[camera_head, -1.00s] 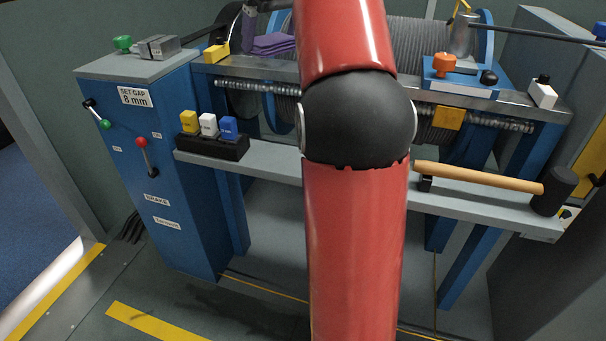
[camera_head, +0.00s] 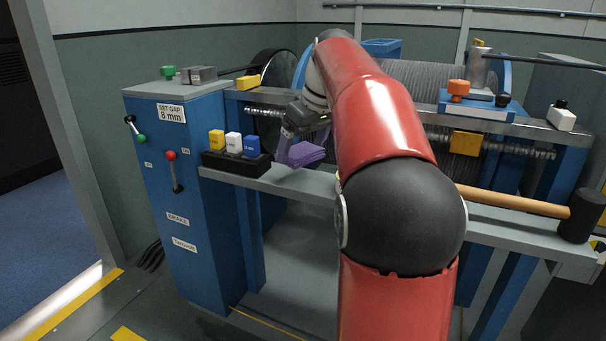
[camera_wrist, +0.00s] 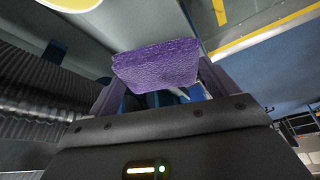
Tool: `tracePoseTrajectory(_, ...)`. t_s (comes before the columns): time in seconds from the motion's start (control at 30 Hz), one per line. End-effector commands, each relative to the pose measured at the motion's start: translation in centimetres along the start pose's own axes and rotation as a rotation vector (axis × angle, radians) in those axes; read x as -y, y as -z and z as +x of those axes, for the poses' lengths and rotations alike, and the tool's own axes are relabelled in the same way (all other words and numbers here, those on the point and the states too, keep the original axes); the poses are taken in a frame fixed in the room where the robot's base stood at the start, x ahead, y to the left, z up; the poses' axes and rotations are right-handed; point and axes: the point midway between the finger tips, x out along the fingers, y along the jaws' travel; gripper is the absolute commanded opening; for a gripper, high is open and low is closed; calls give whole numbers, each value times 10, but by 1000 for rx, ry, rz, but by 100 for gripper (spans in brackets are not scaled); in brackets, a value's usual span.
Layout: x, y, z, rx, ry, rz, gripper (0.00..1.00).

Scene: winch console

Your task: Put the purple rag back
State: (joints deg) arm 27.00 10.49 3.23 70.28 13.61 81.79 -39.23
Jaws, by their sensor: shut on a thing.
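The purple rag (camera_head: 303,154) is a folded, flat pad held at the end of my arm in the head view. My gripper (camera_head: 291,148) is shut on it, at the front of the winch console just right of the block with coloured pieces. In the wrist view the rag (camera_wrist: 156,65) lies between the two fingers of my gripper (camera_wrist: 150,90) and hides the fingertips. The grey front shelf (camera_head: 318,185) is close below or behind the rag; I cannot tell whether they touch.
A black block (camera_head: 236,165) with yellow, white and blue pieces stands on the shelf's left end. A wooden-handled mallet (camera_head: 515,201) lies on its right. A blue cabinet (camera_head: 190,220) with levers stands left.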

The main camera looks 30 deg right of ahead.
Motion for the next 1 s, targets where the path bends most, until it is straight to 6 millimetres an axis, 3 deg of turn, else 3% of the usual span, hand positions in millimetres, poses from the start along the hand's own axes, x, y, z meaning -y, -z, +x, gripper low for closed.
tracePoseTrajectory(0.17,0,-5,11,-1,-1,0,64)
tracePoseTrajectory(0.4,0,-17,40,0,-1,0,64)
tracePoseTrajectory(0.77,0,-18,44,-1,-1,0,64)
tracePoseTrajectory(0.8,0,-18,44,-1,-1,0,87)
tracePoseTrajectory(0.9,0,-18,44,-1,-1,0,100)
tracePoseTrajectory(1.0,0,-18,44,-1,-1,0,100)
